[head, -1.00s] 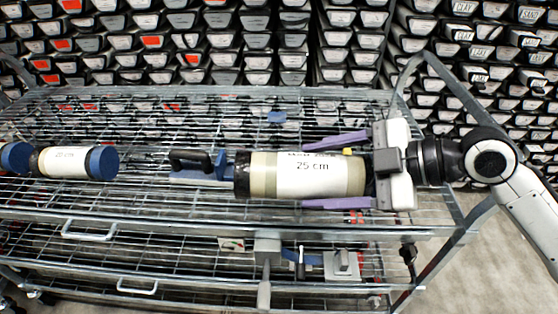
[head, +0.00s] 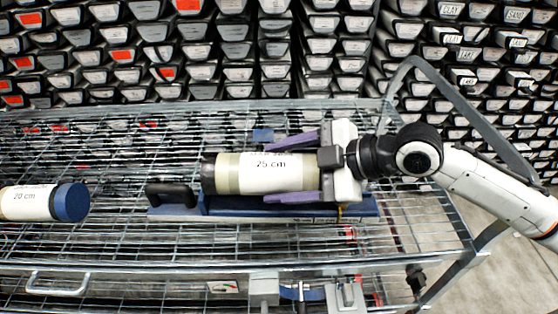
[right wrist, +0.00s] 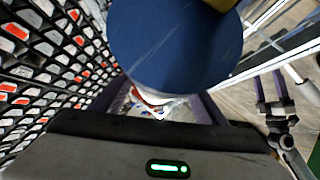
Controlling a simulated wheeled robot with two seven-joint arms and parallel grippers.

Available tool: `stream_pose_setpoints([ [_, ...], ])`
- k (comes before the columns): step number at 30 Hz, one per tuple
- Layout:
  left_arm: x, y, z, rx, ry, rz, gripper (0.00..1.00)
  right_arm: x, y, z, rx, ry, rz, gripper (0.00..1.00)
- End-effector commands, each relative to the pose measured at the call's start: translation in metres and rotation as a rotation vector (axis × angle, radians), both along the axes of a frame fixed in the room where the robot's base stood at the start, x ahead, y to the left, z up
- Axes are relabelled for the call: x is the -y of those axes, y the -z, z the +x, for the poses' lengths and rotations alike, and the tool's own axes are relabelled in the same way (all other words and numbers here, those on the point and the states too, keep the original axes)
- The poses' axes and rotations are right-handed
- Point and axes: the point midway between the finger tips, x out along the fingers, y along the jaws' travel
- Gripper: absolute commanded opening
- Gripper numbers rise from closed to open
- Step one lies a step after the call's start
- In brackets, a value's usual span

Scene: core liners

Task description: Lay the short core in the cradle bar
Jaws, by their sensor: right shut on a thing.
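A cream core labelled 25 cm (head: 243,178) lies level between the purple fingers of my right gripper (head: 268,172), which is shut on it. In the right wrist view, the core's blue end (right wrist: 172,42) fills the top middle. The blue cradle bar (head: 232,208), with a black handle at its left end, rests on the wire shelf. The core overlaps the bar's back edge in the head view; I cannot tell whether they touch. Another core, labelled 20 cm (head: 28,203), with a blue end cap, lies at the far left.
The wire cart shelf (head: 120,232) has free room between the 20 cm core and the bar's handle. A small blue piece (head: 262,135) sits behind the held core. Racks of core trays (head: 230,50) fill the back. The cart's tubular frame (head: 480,115) rises beside my right arm.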

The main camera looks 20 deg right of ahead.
Motion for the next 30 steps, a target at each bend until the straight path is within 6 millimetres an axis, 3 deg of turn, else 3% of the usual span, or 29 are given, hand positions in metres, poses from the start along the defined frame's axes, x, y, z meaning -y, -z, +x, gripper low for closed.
stream_pose_setpoints([
  [5,0.001,-0.001,0.000,0.002,0.001,0.000,0.69,-0.001,0.002,0.002,0.016,0.001,0.010,0.04],
  [15,0.002,0.000,0.001,0.003,0.002,-0.001,0.69,-0.001,0.037,0.002,0.016,0.001,0.009,0.04],
  [27,0.002,0.001,0.001,0.004,0.003,-0.002,0.69,-0.001,0.041,0.002,0.017,0.000,0.009,0.04],
  [28,0.002,0.001,0.002,0.004,0.003,-0.002,0.69,0.000,0.046,0.000,0.002,0.000,0.001,0.71],
  [30,0.002,0.000,0.002,0.005,0.003,-0.002,0.69,0.000,0.046,0.000,0.002,0.000,0.001,0.83],
])
